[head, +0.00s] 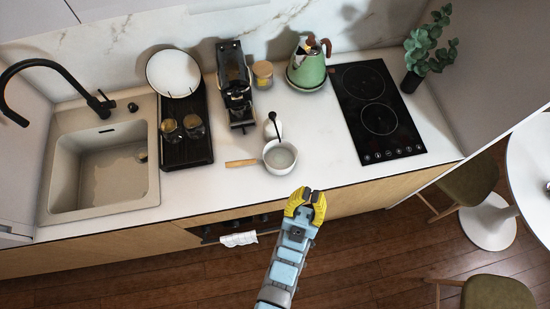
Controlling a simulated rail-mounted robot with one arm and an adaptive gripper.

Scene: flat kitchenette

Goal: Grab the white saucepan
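The white saucepan (281,159) stands upright on the counter near its front edge, in the middle of the head view. Its light wooden handle (241,163) points left. My gripper (309,191) has yellow fingers and is in front of the counter edge, below and slightly right of the saucepan in the picture. It is apart from the saucepan. A gap shows between the fingers, and nothing is seen between them.
A small white vessel with a dark utensil (273,127) stands right behind the saucepan. A coffee machine (236,88), green kettle (308,67), black cooktop (378,112) and dish rack (186,151) are around it. The counter between saucepan and cooktop is clear.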

